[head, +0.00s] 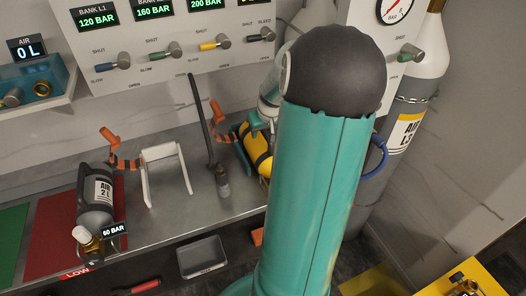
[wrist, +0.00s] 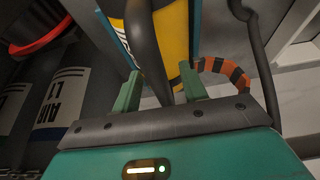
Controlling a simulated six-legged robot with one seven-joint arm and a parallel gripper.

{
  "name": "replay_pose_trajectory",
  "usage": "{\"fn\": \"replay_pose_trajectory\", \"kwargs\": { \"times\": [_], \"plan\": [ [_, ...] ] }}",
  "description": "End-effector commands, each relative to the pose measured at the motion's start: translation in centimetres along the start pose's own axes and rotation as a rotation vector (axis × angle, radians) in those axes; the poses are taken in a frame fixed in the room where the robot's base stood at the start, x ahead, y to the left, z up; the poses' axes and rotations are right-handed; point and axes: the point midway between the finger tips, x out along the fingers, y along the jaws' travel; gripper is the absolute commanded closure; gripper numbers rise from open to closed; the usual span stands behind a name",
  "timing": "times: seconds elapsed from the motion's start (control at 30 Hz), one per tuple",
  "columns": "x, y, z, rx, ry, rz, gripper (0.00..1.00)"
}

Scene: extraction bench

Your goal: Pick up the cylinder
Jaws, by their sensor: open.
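A yellow cylinder with dark bands (head: 251,143) lies at the back of the grey bench, partly hidden behind my teal arm. In the wrist view the yellow cylinder (wrist: 174,45) fills the space just beyond my gripper (wrist: 158,72). The gripper's two green fingers are apart, and a dark curved bar or hose passes between them in the picture. I cannot tell whether the fingers touch anything. A second cylinder, grey and labelled AIR 2L (head: 96,195), lies at the bench's left on a red area, with a brass valve and a 60 BAR display.
A white cradle (head: 165,172) and a dark upright hose (head: 203,120) stand left of the yellow cylinder. An orange-and-black hose (wrist: 238,78) curves close to the right finger. A valve panel (head: 180,75) is behind. Large cylinders (head: 402,125) stand at right.

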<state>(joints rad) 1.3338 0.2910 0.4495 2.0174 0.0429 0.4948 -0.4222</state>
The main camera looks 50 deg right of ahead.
Motion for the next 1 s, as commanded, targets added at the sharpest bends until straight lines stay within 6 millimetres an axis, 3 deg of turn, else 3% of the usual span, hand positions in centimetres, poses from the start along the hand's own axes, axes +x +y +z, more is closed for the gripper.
{"fn": "replay_pose_trajectory", "kwargs": {
  "times": [0.57,0.8,1.0],
  "plan": [
    [0.42,-0.02,0.2,0.0,-0.001,0.0,0.57],
    [0.41,-0.01,0.19,0.0,-0.001,0.0,1.0],
    [0.41,-0.01,0.19,0.0,0.0,0.0,1.0]
  ]
}}
